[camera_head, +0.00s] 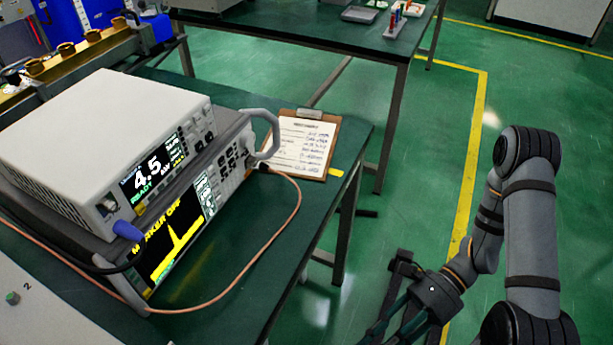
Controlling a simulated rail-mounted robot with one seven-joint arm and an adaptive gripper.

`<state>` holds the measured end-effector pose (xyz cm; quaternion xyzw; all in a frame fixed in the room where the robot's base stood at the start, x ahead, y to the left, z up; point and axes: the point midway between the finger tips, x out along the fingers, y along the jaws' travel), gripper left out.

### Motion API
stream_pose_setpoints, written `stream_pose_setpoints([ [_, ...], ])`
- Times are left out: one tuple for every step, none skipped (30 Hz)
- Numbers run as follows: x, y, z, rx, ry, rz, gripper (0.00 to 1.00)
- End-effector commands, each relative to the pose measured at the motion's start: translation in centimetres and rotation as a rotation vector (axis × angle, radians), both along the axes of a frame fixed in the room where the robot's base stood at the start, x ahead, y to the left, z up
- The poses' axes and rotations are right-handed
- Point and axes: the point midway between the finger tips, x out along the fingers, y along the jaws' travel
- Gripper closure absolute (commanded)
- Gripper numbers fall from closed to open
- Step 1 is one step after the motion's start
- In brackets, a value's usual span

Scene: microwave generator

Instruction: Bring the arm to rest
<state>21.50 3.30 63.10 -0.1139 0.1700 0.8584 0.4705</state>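My arm rises at the right of the head view and bends down toward my gripper (402,308) near the bottom centre-right. The gripper hangs over the green floor, to the right of the bench that carries the instruments. Its fingers point down and to the left, and part of them is cut off by the lower picture edge. I see nothing held in it. I cannot tell from this angle how far apart the fingertips are.
A microwave generator (95,135) reading 4.5 and READY sits on a spectrum display unit (190,235) on the green bench (250,285). A copper-coloured cable and a clipboard (305,140) lie there too. Another table (320,40) stands behind. Open floor surrounds the arm.

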Motion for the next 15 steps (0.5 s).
stream_pose_setpoints([
  [-0.3,-0.2,-1.9,-0.010,-0.024,0.037,0.70],
  [-0.5,-0.4,-2.4,-0.015,-0.035,0.058,0.70],
  [-0.7,-0.6,-3.2,-0.022,-0.053,0.088,0.70],
  [-0.9,-0.8,-3.7,-0.028,-0.066,0.111,0.70],
  [-1.1,-1.0,-4.3,-0.033,-0.080,0.132,0.70],
  [-1.3,-1.2,-5.0,-0.039,-0.096,0.159,0.70],
  [-1.4,-1.3,-5.5,-0.044,-0.110,0.179,0.70],
  [-1.5,-1.5,-6.0,-0.048,-0.123,0.200,0.70],
  [-1.7,-1.7,-6.5,-0.053,-0.137,0.225,0.70],
  [-1.7,-1.8,-6.9,-0.057,-0.149,0.242,0.70],
  [-1.8,-1.9,-7.3,-0.061,-0.158,0.258,0.70],
  [-1.9,-2.1,-7.8,-0.066,-0.171,0.277,0.70],
  [-2.0,-2.2,-8.1,-0.068,-0.179,0.290,0.70],
  [-2.0,-2.3,-8.3,-0.070,-0.187,0.303,0.70],
  [-2.1,-2.4,-8.6,-0.073,-0.197,0.316,0.70],
])
